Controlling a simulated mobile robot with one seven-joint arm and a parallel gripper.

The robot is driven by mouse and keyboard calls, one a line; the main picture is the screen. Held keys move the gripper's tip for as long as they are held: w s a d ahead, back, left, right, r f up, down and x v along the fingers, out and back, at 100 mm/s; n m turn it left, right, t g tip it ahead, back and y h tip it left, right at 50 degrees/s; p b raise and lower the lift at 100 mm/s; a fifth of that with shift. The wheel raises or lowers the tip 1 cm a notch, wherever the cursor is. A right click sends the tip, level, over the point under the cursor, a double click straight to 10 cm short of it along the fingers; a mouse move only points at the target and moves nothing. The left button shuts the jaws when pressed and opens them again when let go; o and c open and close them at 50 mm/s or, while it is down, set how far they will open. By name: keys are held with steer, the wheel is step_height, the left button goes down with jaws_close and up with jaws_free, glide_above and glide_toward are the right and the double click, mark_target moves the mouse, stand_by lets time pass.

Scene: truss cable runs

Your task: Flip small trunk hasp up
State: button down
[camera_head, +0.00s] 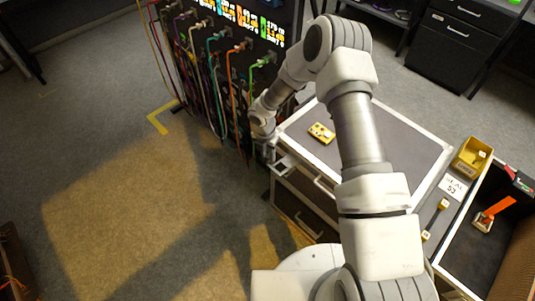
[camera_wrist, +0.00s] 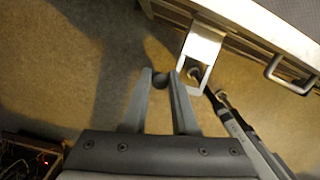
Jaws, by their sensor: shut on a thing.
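The trunk is a grey case with bright metal edges (camera_head: 425,193); its rim also shows at the top of the wrist view (camera_wrist: 262,25). The hasp, a pale metal plate with a slot (camera_wrist: 203,45), hangs from that rim and sticks out from the trunk's side. It shows small in the head view (camera_head: 284,169). My gripper (camera_wrist: 162,80) is left of the hasp, its right finger close against the slotted end. A small dark round knob (camera_wrist: 160,81) sits between the fingertips, which are shut on it. I cannot tell whether the knob belongs to the hasp.
A trunk handle (camera_wrist: 290,75) is right of the hasp. A dark rod-like thing (camera_wrist: 240,125) runs from the hasp's slot to the lower right. A cable rack (camera_head: 235,60) stands close behind my gripper. A yellow block (camera_head: 321,133) lies on the lid.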

steer(key=shift+w+d, duration=0.25)
steer(key=shift+d, duration=0.2)
steer(key=c, duration=0.8)
jaws_free()
steer(key=shift+o, duration=0.4)
steer(key=shift+s+a, duration=0.1)
steer(key=shift+a, duration=0.05)
step_height(320, 180, up, 17)
steer(key=s+a, duration=0.1)
steer(key=shift+s+a+r, duration=0.15)
steer(key=shift+s+a, duration=0.1)
